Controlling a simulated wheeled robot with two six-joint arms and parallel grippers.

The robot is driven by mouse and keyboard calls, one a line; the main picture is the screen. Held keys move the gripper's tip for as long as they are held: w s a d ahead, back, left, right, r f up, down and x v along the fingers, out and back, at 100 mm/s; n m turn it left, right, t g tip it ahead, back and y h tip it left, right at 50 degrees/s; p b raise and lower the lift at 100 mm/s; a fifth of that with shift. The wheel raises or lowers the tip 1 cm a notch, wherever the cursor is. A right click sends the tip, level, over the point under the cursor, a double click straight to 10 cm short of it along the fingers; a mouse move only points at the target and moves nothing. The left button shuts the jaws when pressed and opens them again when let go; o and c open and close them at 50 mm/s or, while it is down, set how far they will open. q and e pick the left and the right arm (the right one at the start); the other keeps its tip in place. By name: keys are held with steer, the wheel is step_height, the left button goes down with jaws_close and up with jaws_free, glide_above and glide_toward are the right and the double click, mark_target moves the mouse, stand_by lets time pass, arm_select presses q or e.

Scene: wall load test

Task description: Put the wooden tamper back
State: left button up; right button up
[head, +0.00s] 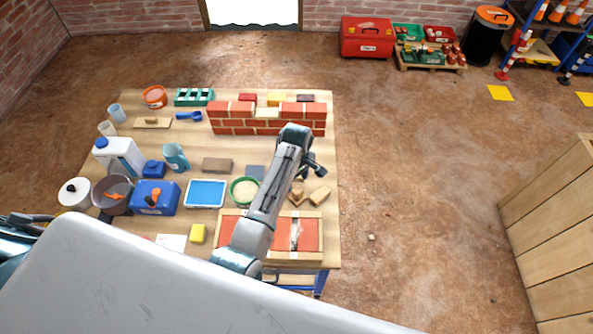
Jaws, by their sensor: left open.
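My left gripper (315,167) is over the right side of the wooden table (330,130), in front of the small brick wall (265,127). It is open, and my own forearm hides much of it. Just below it lie small wooden pieces, one a pale wooden block (320,195) and another a wooden piece (298,196) partly behind the arm. One of these may be the wooden tamper; I cannot tell which. I see nothing held between the jaws. My right gripper is not in view.
A wooden frame with red panels (312,257) lies at the table's front right. A green-rimmed bowl (236,196), blue tray (206,194), blue box (155,197) and white jug (117,155) stand leftward. The floor right of the table is mostly clear.

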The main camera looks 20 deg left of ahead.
mark_target(297, 189)
arm_select(q)
steer(key=shift+r, duration=2.65)
